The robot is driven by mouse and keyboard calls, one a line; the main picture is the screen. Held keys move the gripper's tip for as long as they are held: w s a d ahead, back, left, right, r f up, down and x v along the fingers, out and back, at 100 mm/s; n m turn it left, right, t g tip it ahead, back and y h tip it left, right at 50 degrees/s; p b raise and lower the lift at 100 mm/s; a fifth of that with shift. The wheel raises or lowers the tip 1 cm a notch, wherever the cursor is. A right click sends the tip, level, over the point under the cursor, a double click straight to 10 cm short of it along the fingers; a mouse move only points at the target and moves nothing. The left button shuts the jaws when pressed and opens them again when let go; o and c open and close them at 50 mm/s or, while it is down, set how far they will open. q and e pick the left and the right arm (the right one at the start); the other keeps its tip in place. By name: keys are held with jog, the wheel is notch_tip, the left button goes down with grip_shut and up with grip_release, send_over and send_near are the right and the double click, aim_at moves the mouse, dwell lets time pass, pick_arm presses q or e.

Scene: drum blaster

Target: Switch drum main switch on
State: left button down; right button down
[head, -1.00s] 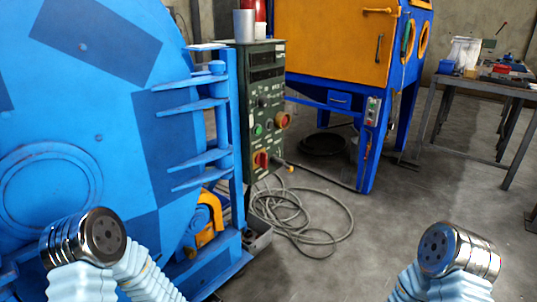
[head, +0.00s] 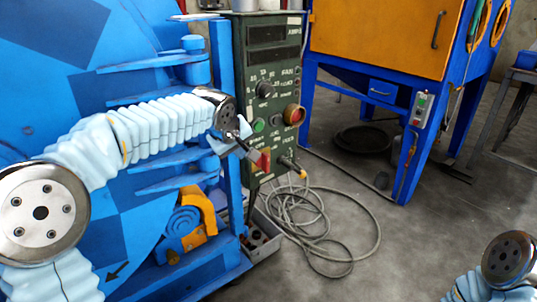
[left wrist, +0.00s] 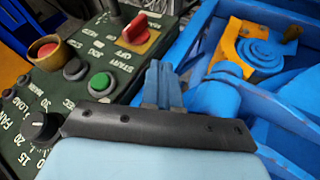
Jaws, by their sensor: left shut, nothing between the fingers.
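The main switch is a red rotary knob on a yellow plate, low on the green control panel (head: 278,75). In the head view the red knob (head: 264,160) is partly hidden by my left gripper (head: 252,152). The red switch (left wrist: 135,28) also shows in the left wrist view, with "OFF" lettering beside it. My left gripper (left wrist: 163,84) is shut and empty there, with its fingers just short of the switch; I cannot tell whether they touch anything. My right gripper is out of view; only part of my right arm shows.
A green button (left wrist: 101,83) and a red mushroom button on a yellow ring (left wrist: 47,50) sit beside the switch. The blue drum machine (head: 90,150) stands close on the left. A cable (head: 320,225) lies coiled on the floor. An orange-and-blue cabinet (head: 375,40) stands behind.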

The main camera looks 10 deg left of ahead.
pick_arm(q)
jog(key=shift+r, duration=0.25)
jog(key=shift+w, duration=0.1)
send_near(262, 163)
jog(key=a+f, duration=0.1)
jog(key=f, duration=0.1)
jog(key=a+f, duration=0.1)
jog(key=f, duration=0.1)
jog(key=shift+a, duration=0.35)
jog(key=w+d, duration=0.2)
jog(key=w, duration=0.1)
jog(key=shift+d+p, duration=0.25)
jog(key=shift+p, duration=0.05)
